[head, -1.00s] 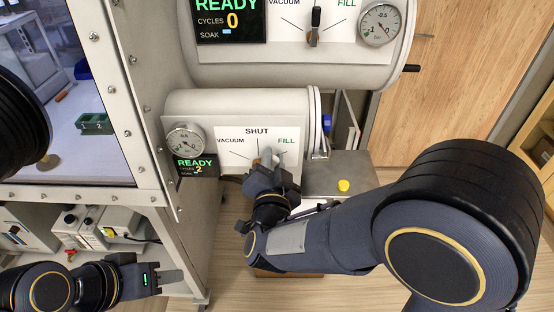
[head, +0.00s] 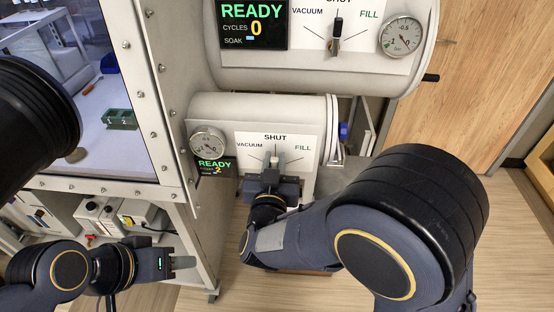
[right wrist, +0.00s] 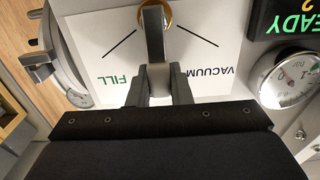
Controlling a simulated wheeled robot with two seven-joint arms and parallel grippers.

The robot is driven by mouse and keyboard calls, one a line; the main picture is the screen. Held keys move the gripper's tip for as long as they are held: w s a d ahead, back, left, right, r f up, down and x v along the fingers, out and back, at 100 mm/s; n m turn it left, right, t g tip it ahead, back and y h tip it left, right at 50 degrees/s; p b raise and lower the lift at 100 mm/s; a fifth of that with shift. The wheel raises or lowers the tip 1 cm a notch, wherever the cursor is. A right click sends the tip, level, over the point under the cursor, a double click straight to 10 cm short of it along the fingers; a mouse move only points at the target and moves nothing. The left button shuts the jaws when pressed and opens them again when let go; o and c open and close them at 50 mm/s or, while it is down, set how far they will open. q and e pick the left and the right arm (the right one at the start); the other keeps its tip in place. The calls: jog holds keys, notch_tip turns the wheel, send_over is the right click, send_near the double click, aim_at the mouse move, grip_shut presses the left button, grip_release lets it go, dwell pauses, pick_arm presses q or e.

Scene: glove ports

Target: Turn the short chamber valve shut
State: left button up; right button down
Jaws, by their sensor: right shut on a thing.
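The short chamber (head: 262,105) is the lower white cylinder. Its valve label (head: 302,137) reads VACUUM, SHUT and FILL. The grey valve handle (head: 275,158) stands directly below the word SHUT, between the VACUUM and FILL lines. The word SHUT is hidden in that view. My left gripper (head: 183,262) is low at the left, away from the valve, its finger gap unclear.
A gauge (head: 208,141) and a READY display (head: 215,167) sit left of the label. The larger chamber (head: 300,75) with its own upright valve handle (head: 336,35) is above. A glass-fronted box (head: 170,120) stands left. A wooden cabinet (head: 450,90) is right.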

dwell(0.4)
jog(key=c, duration=1.3)
grip_release()
jog(key=s+b, duration=0.1)
jog(key=s, duration=0.7)
jog(key=shift+w, duration=0.1)
